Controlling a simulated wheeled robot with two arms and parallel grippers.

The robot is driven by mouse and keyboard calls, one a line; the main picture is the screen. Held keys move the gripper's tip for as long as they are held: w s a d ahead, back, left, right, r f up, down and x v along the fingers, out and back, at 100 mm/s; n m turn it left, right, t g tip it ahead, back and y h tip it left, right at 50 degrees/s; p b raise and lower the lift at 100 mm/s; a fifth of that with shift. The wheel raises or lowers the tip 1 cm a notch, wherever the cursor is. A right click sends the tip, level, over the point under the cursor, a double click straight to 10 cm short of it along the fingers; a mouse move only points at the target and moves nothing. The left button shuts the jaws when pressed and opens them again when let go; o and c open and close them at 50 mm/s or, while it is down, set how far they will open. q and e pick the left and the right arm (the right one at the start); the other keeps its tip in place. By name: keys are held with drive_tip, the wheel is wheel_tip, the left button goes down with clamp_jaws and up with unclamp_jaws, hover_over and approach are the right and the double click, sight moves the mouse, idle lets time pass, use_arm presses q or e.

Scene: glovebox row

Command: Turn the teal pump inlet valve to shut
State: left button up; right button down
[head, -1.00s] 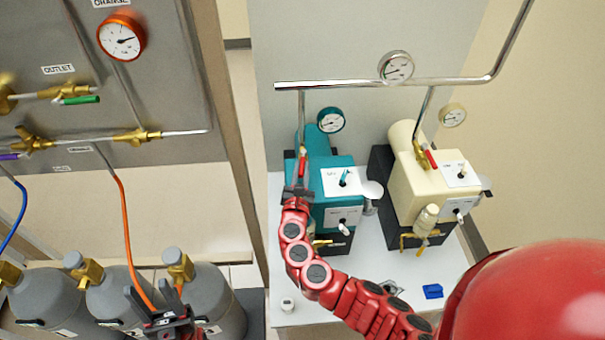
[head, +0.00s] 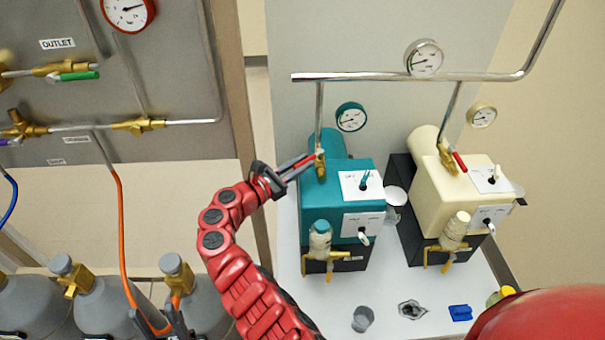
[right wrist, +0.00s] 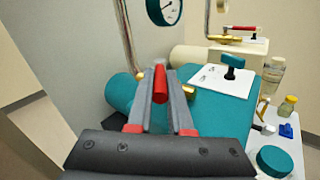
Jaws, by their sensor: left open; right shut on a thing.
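The teal pump (head: 335,205) stands on the white bench, with its inlet valve (head: 320,166) of brass on the vertical pipe above it. The valve's red lever (head: 303,161) points left, roughly across the pipe. My right gripper (head: 298,166) comes from the left and is shut on this lever. In the right wrist view the red lever (right wrist: 160,84) shows between the two fingers; the fingers hide part of the valve. My left gripper (head: 160,322) is open at the bottom left, near the orange hose and grey cylinders, partly cut off by the frame.
A cream pump (head: 435,190) with its own red-levered valve (head: 452,157) stands to the right. A teal gauge (head: 351,117) is close to the right of the pipe. A cup (head: 363,319) and a blue item (head: 460,312) lie on the bench front.

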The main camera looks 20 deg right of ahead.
drive_tip(key=shift+w+a+f+m+g+h+b, duration=0.1)
drive_tip(key=shift+w+m+g+h+b, duration=0.15)
drive_tip(key=shift+m+g+b, duration=0.35)
drive_tip(key=shift+w+f+m+g+h+b, duration=0.1)
drive_tip(key=shift+m+g+h+b, duration=0.25)
drive_tip(key=shift+b, duration=0.45)
drive_tip(key=shift+w+r+g+b, duration=0.2)
drive_tip(key=shift+g+b, duration=0.15)
drive_tip(key=shift+g, duration=0.2)
drive_tip(key=c, duration=0.8)
unclamp_jaws()
drive_tip(key=shift+c, duration=0.2)
